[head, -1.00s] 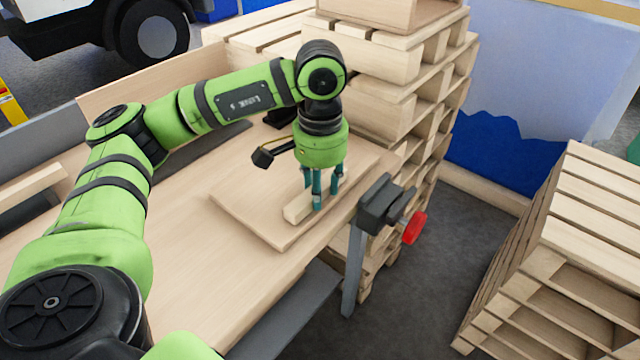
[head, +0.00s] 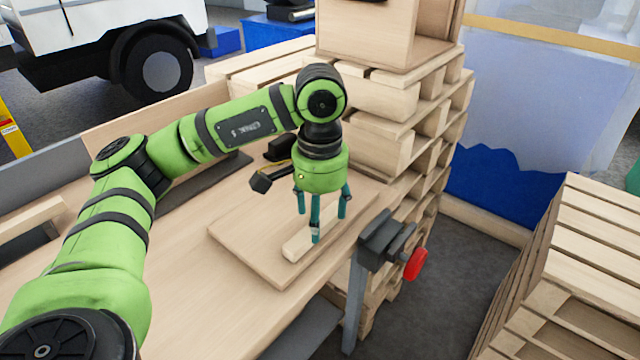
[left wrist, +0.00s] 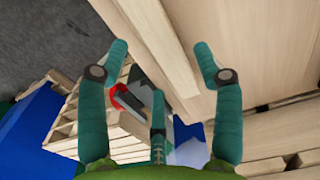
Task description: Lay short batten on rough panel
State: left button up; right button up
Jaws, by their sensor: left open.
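The short batten (head: 296,247) is a pale wooden strip lying flat on the rough panel (head: 248,238), near and roughly along its right edge. The panel is a flat wooden board on the workbench. My left gripper (head: 321,222) points down over the batten with its teal fingers spread and empty. The fingers hide part of the batten in the head view. In the left wrist view the open fingers (left wrist: 160,65) show with the batten (left wrist: 166,48) beyond them and the panel (left wrist: 260,50) to the right. My right gripper is not in view.
A clamp with a red knob (head: 415,264) sits at the bench edge just right of the panel. Pallets (head: 425,110) are stacked behind, and another pallet stack (head: 590,260) stands at right. A dark tool (head: 278,148) lies behind the panel. The bench left of the panel has bare room.

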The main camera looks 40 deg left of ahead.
pick_arm(q)
notch_tip(320, 180, up, 10)
jog(key=shift+f, duration=0.2)
jog(key=shift+d, duration=0.1)
dwell(0.5)
